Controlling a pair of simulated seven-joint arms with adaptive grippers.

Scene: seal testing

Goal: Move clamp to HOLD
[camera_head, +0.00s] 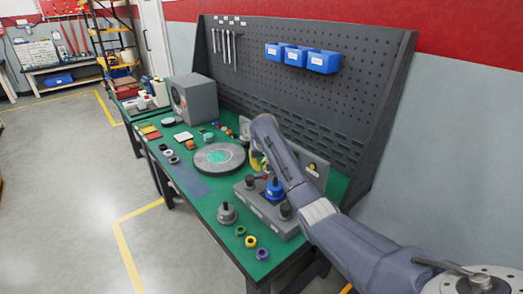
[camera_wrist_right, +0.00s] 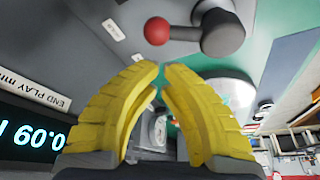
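The clamp appears to be the lever with a red ball knob (camera_wrist_right: 158,30) and a grey rounded pivot (camera_wrist_right: 222,32), at the top of the right wrist view. It is on a grey fixture, whose block also shows in the head view (camera_head: 255,207). My right gripper (camera_wrist_right: 161,70) has yellow fingers with tips almost together and nothing between them. It is below the knob in the wrist view, apart from it. In the head view its yellow fingers (camera_head: 257,163) are partly hidden by my right arm. Small white labels (camera_wrist_right: 113,29) are too small to read. My left gripper is out of view.
A display reading about 0.09 (camera_wrist_right: 30,135) carries an END PLAY label. A blue part (camera_head: 274,190) stands on the fixture. A round grey plate (camera_head: 219,157), colored rings (camera_head: 250,241) and a grey knobbed part (camera_head: 227,213) are on the green table. A pegboard (camera_head: 330,100) rises behind.

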